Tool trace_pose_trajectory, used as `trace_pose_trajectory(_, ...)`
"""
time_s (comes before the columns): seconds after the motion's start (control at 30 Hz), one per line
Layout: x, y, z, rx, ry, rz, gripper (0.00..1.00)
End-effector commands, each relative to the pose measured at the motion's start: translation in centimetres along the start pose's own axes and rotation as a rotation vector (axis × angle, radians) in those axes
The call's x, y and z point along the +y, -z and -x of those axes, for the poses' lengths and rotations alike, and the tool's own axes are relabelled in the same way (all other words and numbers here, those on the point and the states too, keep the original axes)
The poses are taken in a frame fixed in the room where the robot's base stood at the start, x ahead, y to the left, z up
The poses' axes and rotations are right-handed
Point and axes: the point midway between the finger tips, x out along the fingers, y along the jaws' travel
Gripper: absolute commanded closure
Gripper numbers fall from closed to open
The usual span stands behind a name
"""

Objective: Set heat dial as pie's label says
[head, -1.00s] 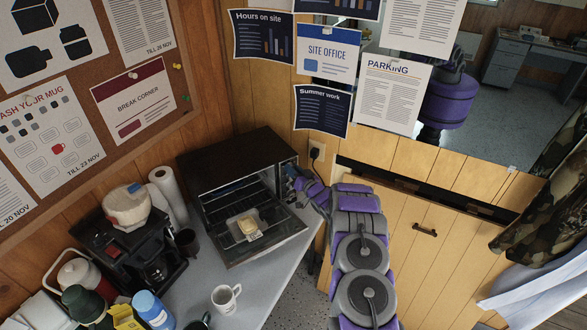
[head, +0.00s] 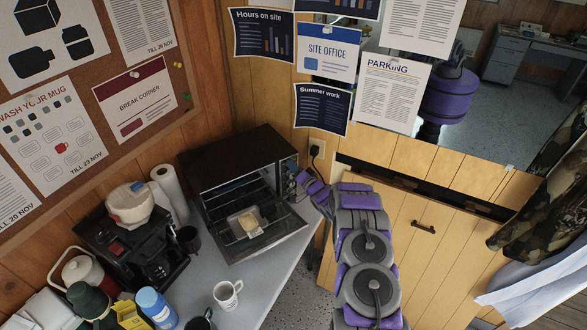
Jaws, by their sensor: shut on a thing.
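A dark toaster oven (head: 232,160) stands on the counter with its door (head: 262,240) folded down. A small pale pie (head: 250,220) sits on a light tray at the open front of the oven; any label on it is too small to read. The oven's control panel (head: 288,168) is the narrow strip right of the opening. My gripper (head: 297,180) is at this panel, shut on a dial there. The dial is mostly hidden by the gripper, so I cannot tell which dial it is or its setting.
A white mug (head: 227,295) stands on the grey counter (head: 262,275) in front of the oven. A coffee maker (head: 140,245), a paper towel roll (head: 170,190) and a blue-capped container (head: 155,307) stand to the left. A wall socket (head: 317,150) is right of the oven.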

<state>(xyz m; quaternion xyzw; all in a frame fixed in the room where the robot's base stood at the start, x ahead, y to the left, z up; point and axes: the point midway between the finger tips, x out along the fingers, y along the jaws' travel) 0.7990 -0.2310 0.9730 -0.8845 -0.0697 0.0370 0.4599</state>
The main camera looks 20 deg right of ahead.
Motion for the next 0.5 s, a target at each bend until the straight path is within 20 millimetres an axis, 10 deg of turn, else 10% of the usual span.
trace_pose_trajectory(0.33, 0.05, 0.51, 0.05, 0.009, -0.001, -0.001, 1.0)
trace_pose_trajectory(0.37, 0.05, 0.51, 0.05, 0.009, -0.001, -0.001, 0.68)
trace_pose_trajectory(0.5, 0.04, 0.37, 0.06, 0.007, -0.001, -0.001, 0.55)
